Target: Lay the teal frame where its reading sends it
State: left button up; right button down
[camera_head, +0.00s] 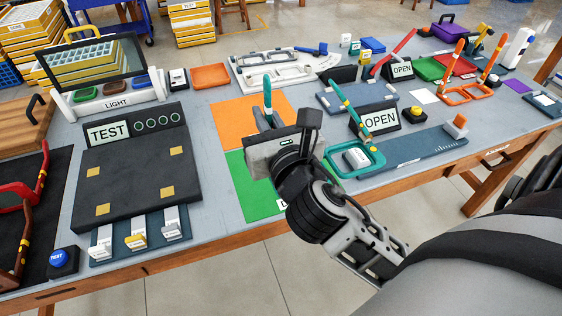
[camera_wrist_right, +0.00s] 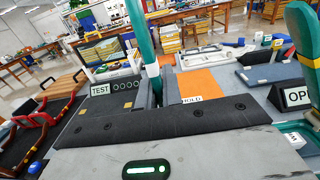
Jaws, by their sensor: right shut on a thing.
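My right gripper (camera_head: 265,128) is shut on the teal frame, above the orange (camera_head: 238,118) and green (camera_head: 246,192) mats. One teal temple (camera_head: 267,92) rises at the gripper; it also shows in the right wrist view (camera_wrist_right: 147,45). The other temple (camera_head: 346,103) stands up to the right, and a teal rim (camera_head: 375,170) appears around a white block (camera_head: 357,157). Its other rim is hidden by my gripper and arm. I cannot tell whether the frame touches the table. The orange mat reads HOLD in the right wrist view (camera_wrist_right: 205,84). The green mat's label is mostly hidden. My left gripper is not in view.
A black TEST board (camera_head: 130,170) with gold squares lies left; its indicator circles look unlit. A blue TEST button (camera_head: 61,260) and red frame (camera_head: 20,205) are farther left. An OPEN sign (camera_head: 376,121) stands right.

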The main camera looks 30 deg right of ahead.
jog(key=w+a+f+b, duration=0.2)
jog(key=w+f+b, duration=0.3)
jog(key=w+f, duration=0.8)
jog(key=shift+w, duration=0.3)
jog(key=c, duration=1.6)
grip_release()
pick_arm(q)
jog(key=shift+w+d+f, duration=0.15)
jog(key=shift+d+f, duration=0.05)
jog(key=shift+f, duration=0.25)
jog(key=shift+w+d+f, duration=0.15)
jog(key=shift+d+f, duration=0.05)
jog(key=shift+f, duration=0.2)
pick_arm(e)
jog(key=shift+o, duration=0.2)
